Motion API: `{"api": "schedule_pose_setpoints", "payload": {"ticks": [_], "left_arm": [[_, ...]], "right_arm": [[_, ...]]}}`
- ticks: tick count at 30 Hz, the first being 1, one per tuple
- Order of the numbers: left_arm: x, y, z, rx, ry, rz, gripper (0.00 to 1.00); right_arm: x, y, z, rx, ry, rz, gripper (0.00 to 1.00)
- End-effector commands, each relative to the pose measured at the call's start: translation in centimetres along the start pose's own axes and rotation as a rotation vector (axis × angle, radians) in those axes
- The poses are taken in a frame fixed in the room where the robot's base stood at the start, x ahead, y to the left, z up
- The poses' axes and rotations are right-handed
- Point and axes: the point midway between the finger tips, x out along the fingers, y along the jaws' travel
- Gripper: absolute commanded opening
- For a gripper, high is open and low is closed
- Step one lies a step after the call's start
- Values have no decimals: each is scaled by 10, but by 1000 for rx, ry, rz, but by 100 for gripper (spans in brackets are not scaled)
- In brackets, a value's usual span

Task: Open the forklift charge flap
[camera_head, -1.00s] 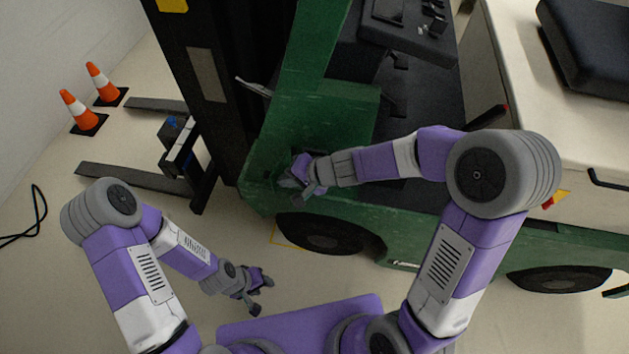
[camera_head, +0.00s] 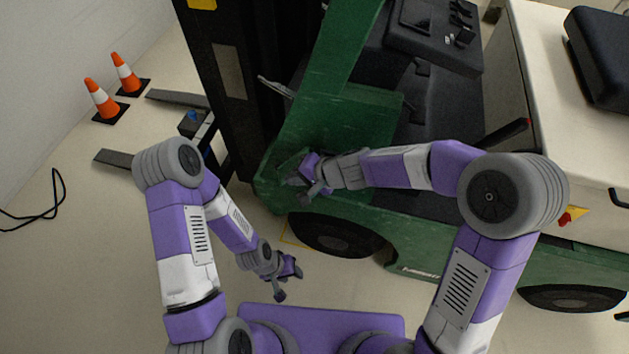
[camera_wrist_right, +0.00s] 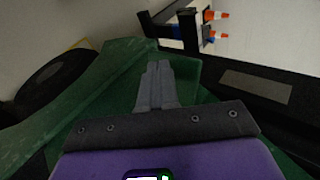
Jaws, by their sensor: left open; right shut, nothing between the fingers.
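The green forklift (camera_head: 345,120) stands in front of me. My right gripper (camera_head: 298,189) is shut and empty, at the green front side of the body, above the front wheel. In the right wrist view its closed fingers (camera_wrist_right: 157,85) point at a green panel (camera_wrist_right: 187,72) of the forklift and cover part of it. I cannot tell whether they touch it. I cannot make out the charge flap's outline or whether it is open; gripper and arm cover that area. My left gripper (camera_head: 287,282) is open and empty, low in front of the front wheel, apart from the forklift.
The black mast (camera_head: 232,80) and forks (camera_head: 115,158) are at the left. Two orange cones (camera_head: 101,100) stand by the wall. A black cable (camera_head: 57,190) lies on the floor at the far left. The front wheel (camera_head: 335,236) is below my right gripper. Floor at the lower left is clear.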

Motion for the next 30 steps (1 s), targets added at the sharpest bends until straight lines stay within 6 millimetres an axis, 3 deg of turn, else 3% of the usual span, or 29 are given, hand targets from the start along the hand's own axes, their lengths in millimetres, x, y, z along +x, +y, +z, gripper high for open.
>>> {"api": "schedule_pose_setpoints", "payload": {"ticks": [7,12,18,24,30], "left_arm": [[15,-5,-1,0,0,0,43],[-4,2,0,0,0,0,43],[-16,6,1,0,0,0,43],[-21,8,1,0,0,0,43],[-21,8,1,0,0,0,43]], "right_arm": [[-18,20,9,-11,-11,-1,0],[-62,13,19,-15,-11,-2,0],[-98,13,29,-13,-12,-1,0],[-114,14,33,-13,-14,0,0],[-116,15,34,-13,-16,0,0]]}}
